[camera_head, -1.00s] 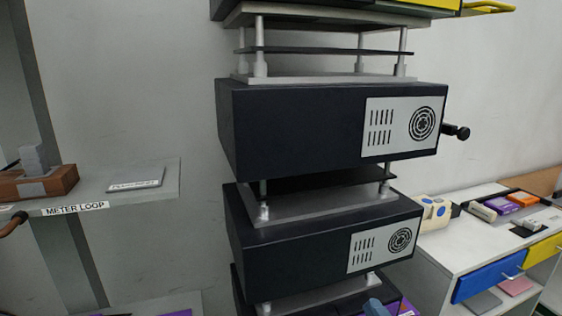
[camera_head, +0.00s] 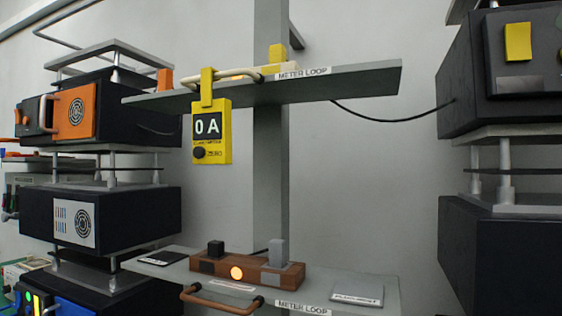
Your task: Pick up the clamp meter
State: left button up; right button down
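The clamp meter (camera_head: 211,130) is yellow with a black "0 A" display, a black knob and the word ZERO. It hangs by its yellow clamp from a cream loop bar on the front of the upper shelf, labelled METER LOOP (camera_head: 303,71). Its body hangs upright below the shelf edge. Neither of my grippers shows in the head view.
The upper grey shelf (camera_head: 350,85) stands on a grey post. A lower shelf (camera_head: 385,290) holds a brown block (camera_head: 255,274) with a lit orange lamp and a copper-coloured loop. Dark equipment stacks stand left (camera_head: 130,212) and right (camera_head: 500,235). Open space lies between the shelves.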

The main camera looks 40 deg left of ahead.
aim_at(212, 123)
jog(key=u, duration=1.6)
jog(key=j+z, duration=0.2)
jog(key=z, duration=0.45)
jog(key=j+z, duration=0.25)
jog(key=j, duration=0.15)
jog(key=i+j+z, duration=0.1)
jog(key=j+z, duration=0.15)
jog(key=j, duration=0.2)
jog(key=j+z, duration=0.15)
jog(key=j, duration=0.3)
jog(key=k+j+z, duration=0.1)
jog(key=j, duration=0.95)
jog(key=k+j+z, duration=0.1)
jog(key=j, duration=0.5)
jog(key=k+j, duration=0.1)
jog(key=j, duration=0.45)
